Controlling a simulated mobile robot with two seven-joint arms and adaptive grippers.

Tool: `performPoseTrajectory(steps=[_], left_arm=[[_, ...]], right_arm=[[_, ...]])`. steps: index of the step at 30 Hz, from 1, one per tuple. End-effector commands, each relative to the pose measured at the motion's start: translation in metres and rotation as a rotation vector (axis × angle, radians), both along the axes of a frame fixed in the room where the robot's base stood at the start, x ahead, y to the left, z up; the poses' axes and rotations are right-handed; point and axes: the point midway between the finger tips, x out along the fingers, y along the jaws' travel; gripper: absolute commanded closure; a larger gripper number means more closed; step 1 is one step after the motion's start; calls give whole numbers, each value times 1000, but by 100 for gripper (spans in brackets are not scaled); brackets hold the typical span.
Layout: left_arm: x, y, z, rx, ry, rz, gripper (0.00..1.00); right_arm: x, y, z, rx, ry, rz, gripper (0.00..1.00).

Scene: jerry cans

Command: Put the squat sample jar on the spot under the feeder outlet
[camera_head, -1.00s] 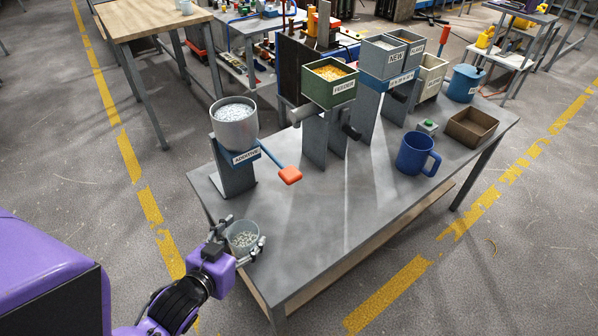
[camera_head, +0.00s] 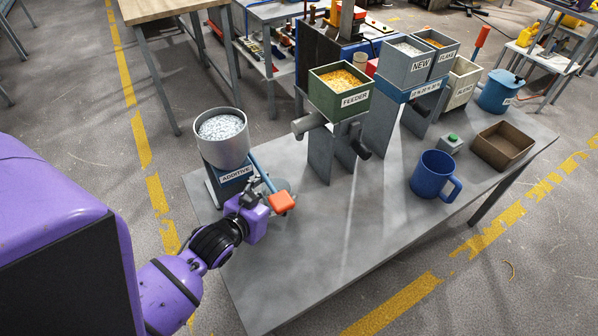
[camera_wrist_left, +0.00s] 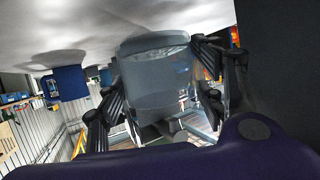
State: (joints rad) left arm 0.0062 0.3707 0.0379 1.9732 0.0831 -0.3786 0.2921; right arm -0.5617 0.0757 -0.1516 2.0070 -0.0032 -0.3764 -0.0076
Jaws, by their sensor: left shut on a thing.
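The squat sample jar (camera_wrist_left: 155,80) is a clear grey vessel held between the fingers of my left gripper (camera_wrist_left: 165,92) in the left wrist view. In the head view that gripper (camera_head: 258,190) is shut on the jar (camera_head: 280,185) in front of the additive hopper, and its wrist and an orange paddle hide much of the jar. The green feeder (camera_head: 340,90) holds yellow grains and stands farther right and back. A grey cylinder (camera_head: 309,122) sticks out on its left and a dark spout (camera_head: 358,142) on its right. I cannot make out a marked spot under it.
The additive hopper (camera_head: 222,140) and its blue lever with the orange paddle (camera_head: 282,201) are close to my left gripper. A blue mug (camera_head: 432,175), a green button box (camera_head: 452,144) and a brown tray (camera_head: 503,146) stand at right. The table's front middle (camera_head: 330,240) is clear.

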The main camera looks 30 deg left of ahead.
Motion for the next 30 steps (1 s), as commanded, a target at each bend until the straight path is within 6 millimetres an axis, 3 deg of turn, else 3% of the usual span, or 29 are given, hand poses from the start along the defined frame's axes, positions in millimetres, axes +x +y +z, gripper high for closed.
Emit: performPoseTrajectory(steps=[1, 6, 12, 19, 24, 30], left_arm=[[17, 0, 4, 1, -6, -1, 69], [62, -1, 3, 1, -5, -2, 69], [101, -1, 2, 1, -2, -2, 69], [121, -1, 2, 1, -2, 0, 69], [120, -1, -28, -1, 3, 0, 69], [120, -1, -34, 1, -2, -1, 69]], right_arm=[[-2, -1, 2, -1, 2, -1, 60], [1, -1, 7, 0, -7, -1, 60], [10, 1, 11, 2, -25, 1, 60], [12, 2, 12, 4, -29, 2, 60], [9, 2, 9, 3, -22, 3, 60], [8, 2, 8, 4, -19, 2, 60]])
